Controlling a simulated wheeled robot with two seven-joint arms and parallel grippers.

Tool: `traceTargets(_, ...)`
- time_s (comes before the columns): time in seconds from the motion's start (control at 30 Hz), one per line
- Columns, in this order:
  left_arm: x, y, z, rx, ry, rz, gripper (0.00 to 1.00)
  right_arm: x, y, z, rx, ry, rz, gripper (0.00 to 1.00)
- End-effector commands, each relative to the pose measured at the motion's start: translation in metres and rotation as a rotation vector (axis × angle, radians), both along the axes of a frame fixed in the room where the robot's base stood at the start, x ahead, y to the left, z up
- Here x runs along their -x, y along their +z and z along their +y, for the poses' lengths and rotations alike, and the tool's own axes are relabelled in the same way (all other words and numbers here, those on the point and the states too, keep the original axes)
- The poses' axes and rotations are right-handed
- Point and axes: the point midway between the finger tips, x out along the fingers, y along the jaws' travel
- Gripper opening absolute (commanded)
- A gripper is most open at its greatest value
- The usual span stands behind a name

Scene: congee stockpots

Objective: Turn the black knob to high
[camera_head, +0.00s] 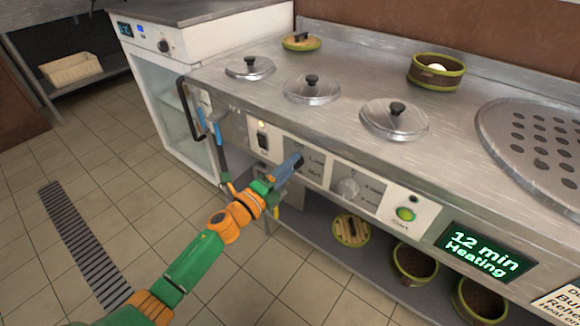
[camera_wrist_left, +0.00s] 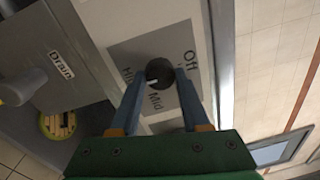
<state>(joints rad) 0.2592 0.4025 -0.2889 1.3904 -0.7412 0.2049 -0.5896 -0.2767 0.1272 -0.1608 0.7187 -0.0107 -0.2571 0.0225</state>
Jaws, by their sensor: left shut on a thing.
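The black knob (camera_wrist_left: 159,72) sits on a grey plate (camera_wrist_left: 128,47) marked Off, Mid and a partly covered word starting with Hi. A small light mark on the knob shows on its left part, toward the Mid and Hi side; its exact setting is hard to tell. My left gripper (camera_wrist_left: 160,80) has its two blue fingers on either side of the knob and is shut on it. In the head view my left gripper (camera_head: 285,170) reaches the front panel and mostly covers the knob. My right gripper is in neither view.
A black switch (camera_head: 262,140) is to the left. Lidded pots (camera_head: 312,88) sit in the counter.

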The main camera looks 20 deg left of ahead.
Motion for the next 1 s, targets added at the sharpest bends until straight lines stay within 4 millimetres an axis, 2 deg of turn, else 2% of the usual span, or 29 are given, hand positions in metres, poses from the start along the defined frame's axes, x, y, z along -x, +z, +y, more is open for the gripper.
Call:
traceTargets(0.03,0.000,0.000,0.000,-0.002,0.000,0.000,0.54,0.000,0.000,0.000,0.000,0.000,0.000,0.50)
traceTargets(0.1,0.000,0.000,0.000,-0.001,0.000,0.001,0.73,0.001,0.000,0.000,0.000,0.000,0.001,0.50)
traceTargets(0.13,0.000,0.000,0.000,-0.001,0.000,0.000,0.76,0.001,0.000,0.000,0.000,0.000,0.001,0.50)
traceTargets(0.47,0.004,-0.001,0.002,0.001,0.000,0.001,0.76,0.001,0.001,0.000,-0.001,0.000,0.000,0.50)
traceTargets(0.8,0.059,-0.004,0.023,0.001,0.001,0.003,0.76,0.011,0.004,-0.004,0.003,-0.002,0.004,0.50)
traceTargets(1.0,0.066,-0.004,0.026,-0.001,-0.001,0.000,0.76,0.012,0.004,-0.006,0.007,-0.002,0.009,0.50)
